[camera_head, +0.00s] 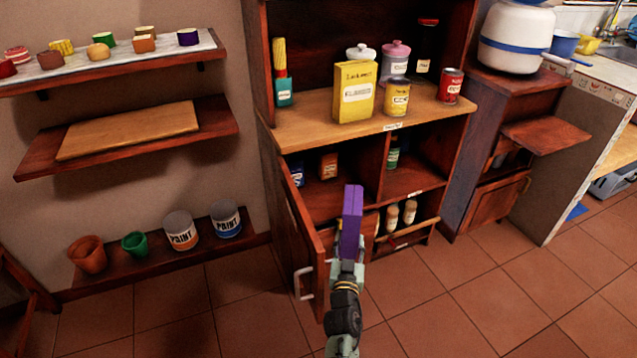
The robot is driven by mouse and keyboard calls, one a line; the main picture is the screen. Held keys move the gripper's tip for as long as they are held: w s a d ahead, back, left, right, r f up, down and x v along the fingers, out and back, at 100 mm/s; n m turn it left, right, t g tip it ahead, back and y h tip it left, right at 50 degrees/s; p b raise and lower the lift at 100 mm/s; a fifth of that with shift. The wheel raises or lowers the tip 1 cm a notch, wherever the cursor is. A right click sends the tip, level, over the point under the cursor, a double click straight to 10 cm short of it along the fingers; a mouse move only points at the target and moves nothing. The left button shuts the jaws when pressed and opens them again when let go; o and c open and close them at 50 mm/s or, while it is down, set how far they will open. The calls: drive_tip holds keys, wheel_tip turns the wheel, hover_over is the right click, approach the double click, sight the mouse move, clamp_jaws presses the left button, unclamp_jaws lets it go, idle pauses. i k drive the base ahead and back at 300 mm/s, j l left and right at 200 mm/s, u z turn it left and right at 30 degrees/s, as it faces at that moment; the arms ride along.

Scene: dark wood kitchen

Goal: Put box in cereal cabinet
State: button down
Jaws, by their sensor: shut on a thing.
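A purple box (352,213) is held upright in my gripper (347,265), which is shut on its lower end. The box is in front of a wooden cabinet (398,236) and hides part of its lower middle. The cabinet's left door (305,238) stands open toward me, just left of the box. Behind it is an open left compartment with a dark blue container (297,174) and a small orange-brown box (328,166). The right compartment holds a green bottle (393,153). I cannot read the small labels on the shelf edges.
The counter (325,128) above holds a yellow box (355,91), a yellow can (397,97), a red can (451,85) and several jars. Wall shelves (200,128) stand left. The tiled floor (440,300) is clear at right.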

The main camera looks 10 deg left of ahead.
sight(332, 197)
drive_tip(key=i+l+u, duration=0.3)
drive_tip(key=l, duration=0.25)
drive_tip(key=l+u, duration=0.35)
drive_tip(key=l, duration=0.25)
drive_tip(key=i+l+u, duration=0.1)
drive_tip(key=l+u, duration=0.2)
drive_tip(key=l, duration=0.35)
drive_tip(key=i+l+u, duration=0.1)
drive_tip(key=l, duration=0.3)
drive_tip(key=i+l, duration=0.15)
drive_tip(key=i, duration=0.25)
